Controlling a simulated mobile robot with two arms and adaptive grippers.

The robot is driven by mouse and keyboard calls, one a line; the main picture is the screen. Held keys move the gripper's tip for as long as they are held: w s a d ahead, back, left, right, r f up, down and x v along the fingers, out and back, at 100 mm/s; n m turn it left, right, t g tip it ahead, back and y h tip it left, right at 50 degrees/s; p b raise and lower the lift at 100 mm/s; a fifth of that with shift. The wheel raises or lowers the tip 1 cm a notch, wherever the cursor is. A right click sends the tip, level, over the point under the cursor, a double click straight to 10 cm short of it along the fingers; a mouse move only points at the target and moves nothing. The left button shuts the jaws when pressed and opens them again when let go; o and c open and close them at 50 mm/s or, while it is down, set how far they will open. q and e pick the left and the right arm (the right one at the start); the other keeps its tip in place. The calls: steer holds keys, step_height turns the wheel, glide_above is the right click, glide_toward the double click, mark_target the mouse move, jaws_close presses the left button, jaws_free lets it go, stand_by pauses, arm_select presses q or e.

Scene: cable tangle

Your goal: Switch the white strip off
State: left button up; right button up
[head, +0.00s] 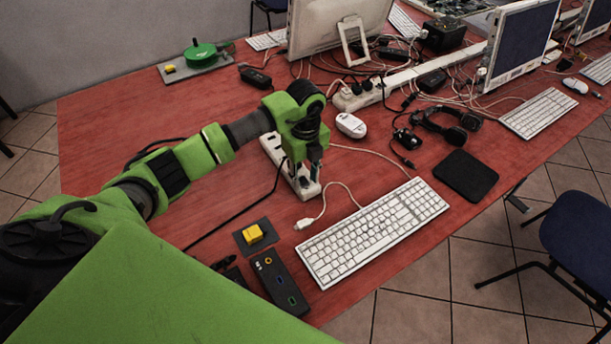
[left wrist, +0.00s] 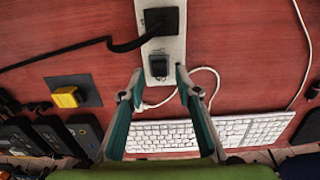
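The white strip (head: 270,143) lies on the red table, partly hidden in the head view by my left arm and gripper. In the left wrist view the strip (left wrist: 173,48) runs down from the top edge. A black plug (left wrist: 161,20) with a black cable sits in it. A dark switch (left wrist: 158,66) is near its close end, and I see no light on it. My left gripper (head: 314,172) is above that end, pointing down. Its two teal fingers (left wrist: 159,72) are apart and empty, on either side of the switch; contact cannot be told. My right gripper is not in view.
A white keyboard (head: 372,230) lies just in front of the strip. A yellow button (head: 253,234) and a black box (head: 280,282) are at the near left. A white mouse (head: 351,125) and another plugged-in strip (head: 400,77) lie behind. Cables cross the table.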

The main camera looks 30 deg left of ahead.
arm_select(q)
jaws_close()
steer(key=shift+a, duration=0.1)
steer(key=shift+w+a+g+h+b, duration=0.1)
steer(key=shift+a+g+h+b, duration=0.1)
steer(key=shift+g+h+b, duration=0.35)
steer(key=shift+w+a+r+g+h+b, duration=0.1)
steer(key=shift+g+h+b, duration=0.15)
steer(key=shift+h, duration=0.3)
steer(key=shift+a+g+h+b, duration=0.1)
steer(key=shift+g+h+b, duration=0.1)
steer(key=shift+h, duration=0.3)
